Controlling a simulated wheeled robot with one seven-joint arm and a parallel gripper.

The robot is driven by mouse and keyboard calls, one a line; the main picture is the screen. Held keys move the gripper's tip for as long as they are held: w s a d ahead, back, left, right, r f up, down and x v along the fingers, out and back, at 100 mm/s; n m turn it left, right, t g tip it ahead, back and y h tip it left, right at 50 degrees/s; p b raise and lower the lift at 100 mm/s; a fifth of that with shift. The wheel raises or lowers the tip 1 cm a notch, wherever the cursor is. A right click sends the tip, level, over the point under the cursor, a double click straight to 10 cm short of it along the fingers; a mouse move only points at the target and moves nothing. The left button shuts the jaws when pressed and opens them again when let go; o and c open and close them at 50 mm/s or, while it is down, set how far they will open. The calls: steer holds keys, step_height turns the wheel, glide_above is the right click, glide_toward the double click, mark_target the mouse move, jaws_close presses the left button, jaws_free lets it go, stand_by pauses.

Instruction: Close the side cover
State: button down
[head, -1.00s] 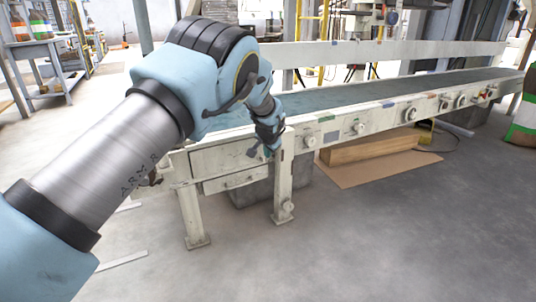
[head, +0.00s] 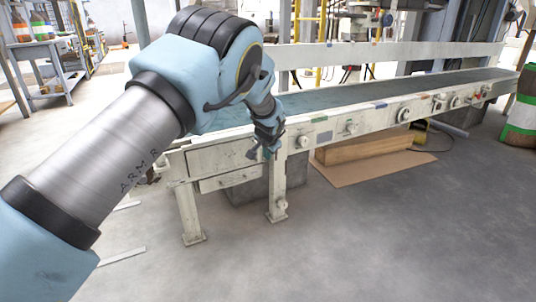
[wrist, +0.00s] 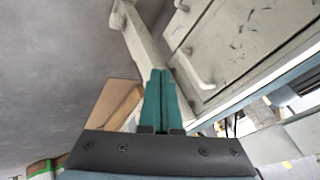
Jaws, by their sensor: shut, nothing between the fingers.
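In the head view my gripper (head: 267,152) is by the panels' right end, near the front leg, partly hidden by my wrist.
The conveyor belt (head: 400,88) runs back to the right. Its front leg (head: 278,190) stands close to my gripper. A wooden beam (head: 370,147) lies on cardboard under the conveyor. The floor in front is clear.

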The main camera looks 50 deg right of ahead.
steer(key=p+v, duration=0.2)
steer(key=v, duration=0.6)
steer(key=shift+s, duration=0.15)
steer(key=shift+r, duration=0.1)
